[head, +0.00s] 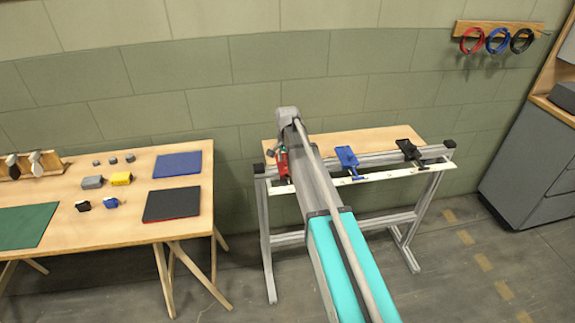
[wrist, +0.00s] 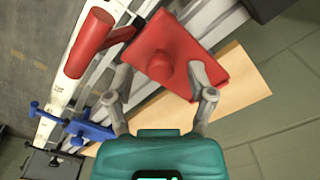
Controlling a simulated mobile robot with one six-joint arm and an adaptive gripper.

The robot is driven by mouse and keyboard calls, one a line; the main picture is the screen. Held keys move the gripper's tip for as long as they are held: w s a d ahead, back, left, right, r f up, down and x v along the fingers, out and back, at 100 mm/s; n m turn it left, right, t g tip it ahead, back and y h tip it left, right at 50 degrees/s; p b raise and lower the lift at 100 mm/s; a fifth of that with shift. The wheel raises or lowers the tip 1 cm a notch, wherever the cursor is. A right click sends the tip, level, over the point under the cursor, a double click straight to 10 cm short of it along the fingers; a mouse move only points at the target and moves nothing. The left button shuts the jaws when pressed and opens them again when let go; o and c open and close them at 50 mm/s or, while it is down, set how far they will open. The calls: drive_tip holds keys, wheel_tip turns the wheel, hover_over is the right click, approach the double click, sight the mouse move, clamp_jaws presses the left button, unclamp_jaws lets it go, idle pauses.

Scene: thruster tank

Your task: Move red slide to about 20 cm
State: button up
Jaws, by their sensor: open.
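The red slide (head: 282,165) sits near the left end of the rail (head: 378,159), partly hidden by my arm in the head view. In the wrist view, the red slide (wrist: 198,50) shows a flat plate with a round knob (wrist: 160,67) and a red cylinder (wrist: 90,43) to its left. My gripper (wrist: 163,75) is open, its two fingers on either side of the knob with gaps visible. Whether the fingertips touch the plate is unclear. A white scale strip (head: 375,174) runs along the rail's front; its numbers are too small to read in the head view.
The blue slide (head: 348,158) and the black slide (head: 412,152) stand farther right on the rail. A wooden board (head: 375,136) lies behind it. A wooden table (head: 135,190) with blocks and mats stands at left. A grey cabinet (head: 530,160) is at right.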

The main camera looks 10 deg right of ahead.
drive_tip(key=shift+f, duration=0.15)
clamp_jaws()
idle(0.4)
